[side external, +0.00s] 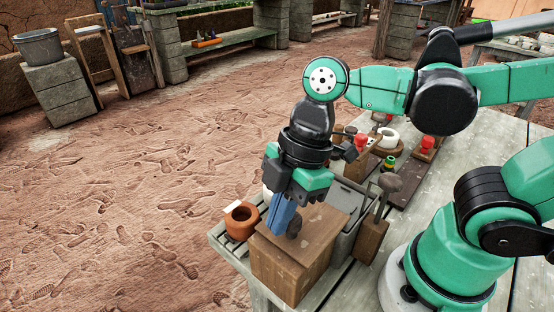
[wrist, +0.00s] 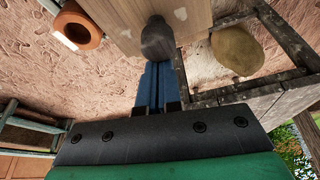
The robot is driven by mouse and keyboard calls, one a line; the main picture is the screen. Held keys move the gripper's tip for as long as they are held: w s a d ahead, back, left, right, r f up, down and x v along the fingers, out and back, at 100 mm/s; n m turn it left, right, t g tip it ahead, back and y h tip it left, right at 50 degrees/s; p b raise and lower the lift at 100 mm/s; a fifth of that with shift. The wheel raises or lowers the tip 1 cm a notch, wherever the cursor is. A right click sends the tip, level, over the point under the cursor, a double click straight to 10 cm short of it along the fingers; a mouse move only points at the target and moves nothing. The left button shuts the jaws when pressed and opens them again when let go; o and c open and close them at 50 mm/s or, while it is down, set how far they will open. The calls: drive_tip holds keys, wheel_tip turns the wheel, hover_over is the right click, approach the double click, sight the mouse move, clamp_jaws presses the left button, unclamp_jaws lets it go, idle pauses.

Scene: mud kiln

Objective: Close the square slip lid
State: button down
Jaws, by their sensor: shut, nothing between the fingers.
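A brown wooden box (side external: 280,268) stands at the table's near left corner. Its flat square wooden top (side external: 318,222), which looks like the lid, carries a dark rounded knob (side external: 294,229). The wooden panel (wrist: 120,12) and the knob (wrist: 157,40) also show at the top of the wrist view. My gripper (side external: 281,226) points down over the box, its blue fingers shut together and empty. In the wrist view the fingertips (wrist: 155,68) lie right beside the knob; I cannot tell whether they touch it. Whether the lid is fully seated is unclear.
A terracotta pot (side external: 241,221) stands just left of the box. A grey bin (side external: 347,197) and a wooden block holding tools (side external: 371,238) stand to its right. A tan lump (wrist: 237,50) lies within a dark frame in the wrist view. Red-topped items (side external: 428,143) stand farther back.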

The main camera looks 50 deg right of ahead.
sight(307, 210)
drive_tip(key=d, duration=0.8)
drive_tip(key=shift+d, duration=0.15)
drive_tip(key=a, duration=0.4)
drive_tip(key=shift+w+a, duration=0.25)
drive_tip(key=shift+w, duration=0.15)
drive_tip(key=w+v, duration=0.1)
drive_tip(key=v, duration=0.9)
drive_tip(key=w+d+f+m+t+h, duration=0.3)
drive_tip(key=f+m, duration=0.5)
drive_tip(key=m, duration=0.7)
drive_tip(key=shift+w+d+t+h, duration=0.4)
drive_tip(key=shift+w+d+t, duration=0.4)
drive_tip(key=shift+w+t, duration=0.6)
drive_tip(key=shift+s+f, duration=0.1)
drive_tip(key=shift+s, duration=0.15)
